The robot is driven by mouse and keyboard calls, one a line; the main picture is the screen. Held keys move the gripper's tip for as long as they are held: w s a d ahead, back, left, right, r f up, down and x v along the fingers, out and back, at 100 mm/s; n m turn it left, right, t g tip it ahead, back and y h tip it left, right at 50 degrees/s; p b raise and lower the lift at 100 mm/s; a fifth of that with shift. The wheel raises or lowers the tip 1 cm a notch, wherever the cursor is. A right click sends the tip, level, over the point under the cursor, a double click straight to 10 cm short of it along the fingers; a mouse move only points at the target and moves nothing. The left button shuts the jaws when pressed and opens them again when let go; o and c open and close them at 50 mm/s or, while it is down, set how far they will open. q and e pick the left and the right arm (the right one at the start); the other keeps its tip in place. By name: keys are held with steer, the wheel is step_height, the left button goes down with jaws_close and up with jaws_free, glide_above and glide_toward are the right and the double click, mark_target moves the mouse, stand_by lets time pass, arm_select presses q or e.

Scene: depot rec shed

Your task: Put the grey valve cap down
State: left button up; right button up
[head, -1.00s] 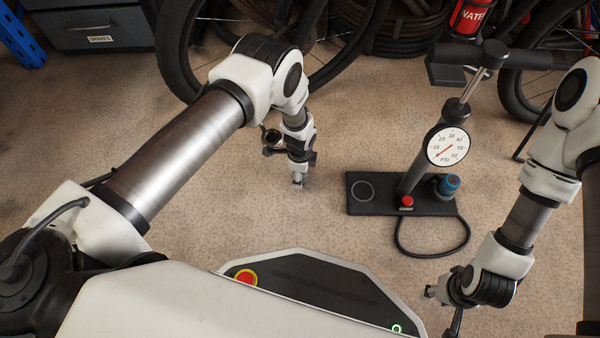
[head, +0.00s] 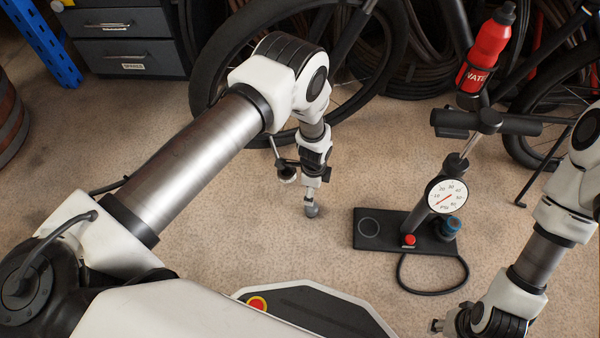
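My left gripper (head: 312,201) points down above the floor, left of the pump's base. It is shut on a small grey rounded piece, the grey valve cap (head: 312,210), at its fingertips. The dark pump base plate (head: 390,243) has a pale ring mark (head: 369,228) on its left part, a short way right of the cap. The cap is apart from the plate. My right gripper (head: 438,326) is low at the right, partly cut off by the frame's bottom edge; I cannot see its finger opening.
The floor pump has a PSI gauge (head: 446,195), a red button (head: 409,240) and a blue knurled piece (head: 451,227) on its base. Its black hose (head: 432,291) loops in front. A bicycle wheel (head: 213,60) stands behind. Carpet left of the base is clear.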

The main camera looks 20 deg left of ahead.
arm_select(q)
steer(key=s+a+r+n, duration=0.2)
steer(key=s+n, duration=0.3)
steer(key=s, duration=0.4)
steer(key=s+a+r+n, duration=0.3)
steer(key=s+n, duration=0.3)
steer(key=s, duration=0.3)
steer(key=s+a+r+n, duration=0.3)
steer(key=s+n, duration=0.3)
steer(key=s, duration=0.3)
steer(key=shift+a, duration=0.85)
